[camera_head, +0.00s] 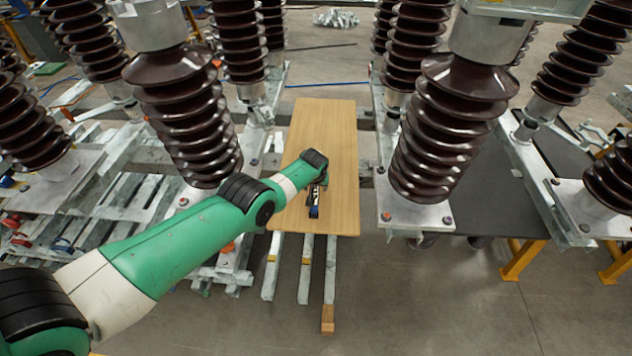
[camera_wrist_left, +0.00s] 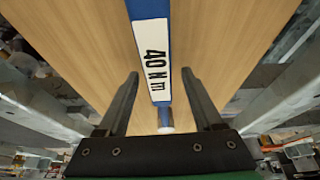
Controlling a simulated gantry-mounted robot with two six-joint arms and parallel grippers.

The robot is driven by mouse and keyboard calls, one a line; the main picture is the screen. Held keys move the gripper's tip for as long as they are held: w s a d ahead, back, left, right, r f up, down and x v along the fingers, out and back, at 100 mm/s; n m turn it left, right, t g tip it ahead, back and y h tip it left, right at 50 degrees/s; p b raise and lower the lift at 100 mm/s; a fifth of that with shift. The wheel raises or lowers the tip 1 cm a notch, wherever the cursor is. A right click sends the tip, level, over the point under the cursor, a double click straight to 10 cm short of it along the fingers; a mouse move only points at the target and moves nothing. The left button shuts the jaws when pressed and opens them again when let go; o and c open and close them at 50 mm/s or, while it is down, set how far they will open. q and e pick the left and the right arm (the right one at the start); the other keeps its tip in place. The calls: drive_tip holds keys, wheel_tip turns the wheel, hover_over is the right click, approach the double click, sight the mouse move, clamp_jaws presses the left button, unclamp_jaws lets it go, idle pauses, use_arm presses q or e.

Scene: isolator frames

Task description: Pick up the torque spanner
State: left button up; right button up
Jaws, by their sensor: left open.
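The torque spanner (camera_wrist_left: 150,48) is a blue bar with a white label reading "40 N m" in the left wrist view. It runs lengthwise above a wooden board (camera_wrist_left: 225,40), and its end lies between the fingers of my left gripper (camera_wrist_left: 160,76). The fingers are open, one on each side of the spanner with gaps, not closed on it. In the head view the wrist hides most of the spanner; a dark and blue end (camera_head: 314,211) shows below my left gripper (camera_head: 319,186), over the board. My right gripper is not in view.
Tall brown ribbed insulators (camera_head: 188,110) stand on metal frames left of the board, and more (camera_head: 450,125) stand to its right. A dark table (camera_head: 495,205) with yellow legs is at right. Bare board lies beyond the gripper, and open floor in front.

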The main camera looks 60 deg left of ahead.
use_arm(q)
clamp_jaws()
drive_tip(key=shift+r, duration=0.15)
idle(0.4)
drive_tip(key=shift+r+p, duration=0.6)
drive_tip(key=shift+p, duration=0.05)
wheel_tip(320, 180, up, 3)
drive_tip(key=p, duration=0.2)
drive_tip(key=shift+f+p, duration=0.1)
drive_tip(key=shift+p, duration=0.25)
drive_tip(key=s+d+r+p, duration=0.2)
drive_tip(key=d+r+p, duration=0.7)
drive_tip(key=p, duration=1.1)
drive_tip(key=d, duration=0.4)
drive_tip(key=shift+s+d+p, duration=0.35)
drive_tip(key=shift+p, duration=0.05)
